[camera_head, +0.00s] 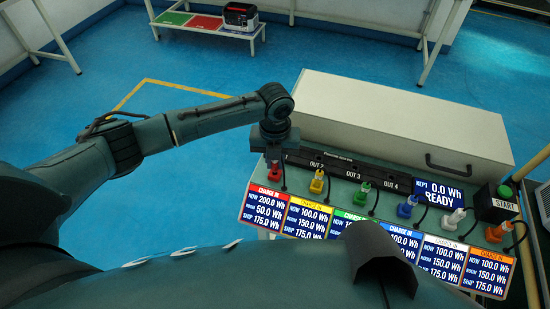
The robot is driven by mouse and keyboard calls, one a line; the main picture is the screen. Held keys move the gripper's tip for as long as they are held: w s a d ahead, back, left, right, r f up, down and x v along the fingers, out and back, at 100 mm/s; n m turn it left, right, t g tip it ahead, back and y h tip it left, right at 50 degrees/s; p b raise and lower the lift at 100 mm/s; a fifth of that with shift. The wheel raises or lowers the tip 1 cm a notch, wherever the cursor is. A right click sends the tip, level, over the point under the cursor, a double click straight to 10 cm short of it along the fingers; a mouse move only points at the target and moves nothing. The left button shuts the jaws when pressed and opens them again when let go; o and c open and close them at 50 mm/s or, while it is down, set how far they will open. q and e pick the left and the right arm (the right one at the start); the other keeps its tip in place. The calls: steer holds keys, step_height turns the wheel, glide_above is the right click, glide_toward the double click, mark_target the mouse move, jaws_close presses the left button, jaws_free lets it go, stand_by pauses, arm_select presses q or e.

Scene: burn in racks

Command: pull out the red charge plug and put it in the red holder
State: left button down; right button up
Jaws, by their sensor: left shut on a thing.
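The red charge plug (276,170) is at the left end of the row of plugs, above the red CHARGE IN sign (266,206). A dark cable hangs down beside it. My left gripper (275,157) points down over this plug and is shut on it. The fingertips are small and dark here, and I cannot tell whether the plug is still seated. The red holder cannot be made out for certain. My right gripper is not in view.
Yellow (316,183), green (361,192), blue (406,207), white (453,219) and orange (497,232) plugs stand to the right. A white case (402,120) lies behind them. A START box (497,202) stands at the right end. A low bench (207,29) stands far back.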

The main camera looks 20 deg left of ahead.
arm_select(q)
steer(key=shift+f, duration=0.45)
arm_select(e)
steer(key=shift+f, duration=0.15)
arm_select(q)
steer(key=shift+f+b, duration=0.35)
steer(key=shift+f, duration=0.1)
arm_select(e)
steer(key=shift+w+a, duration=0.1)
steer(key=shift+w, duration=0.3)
arm_select(q)
steer(key=c, duration=1.3)
jaws_free()
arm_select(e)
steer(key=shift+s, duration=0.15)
